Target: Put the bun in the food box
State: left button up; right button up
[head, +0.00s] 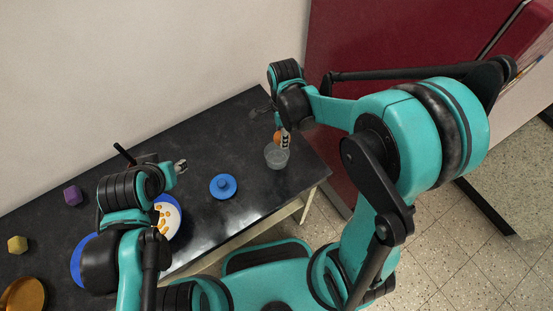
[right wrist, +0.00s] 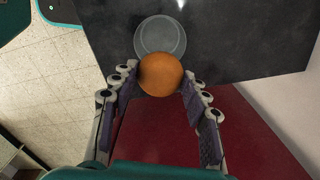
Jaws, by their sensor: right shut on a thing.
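The bun (head: 279,137) is round and orange-brown. My right gripper (right wrist: 160,88) is shut on it, with a finger at each side; the bun also shows in the right wrist view (right wrist: 160,75). The food box is probably the clear round container (head: 277,157) near the table's right end; it also shows in the right wrist view (right wrist: 158,37). In that view the bun overlaps the container's near edge, and the gap between them cannot be judged. My left gripper (head: 180,166) is above the table's middle, away from the bun; its opening is unclear.
A blue knobbed lid (head: 223,187) lies on the dark table (head: 220,135). A plate with yellow pieces (head: 172,222) is partly behind my left arm.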

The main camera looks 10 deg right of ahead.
notch_tip(320, 180, down, 3)
jog(key=shift+r+b, duration=0.2)
jog(key=shift+b, duration=0.45)
jog(key=o, duration=1.2)
jog(key=shift+r, duration=0.1)
notch_tip(320, 180, up, 12)
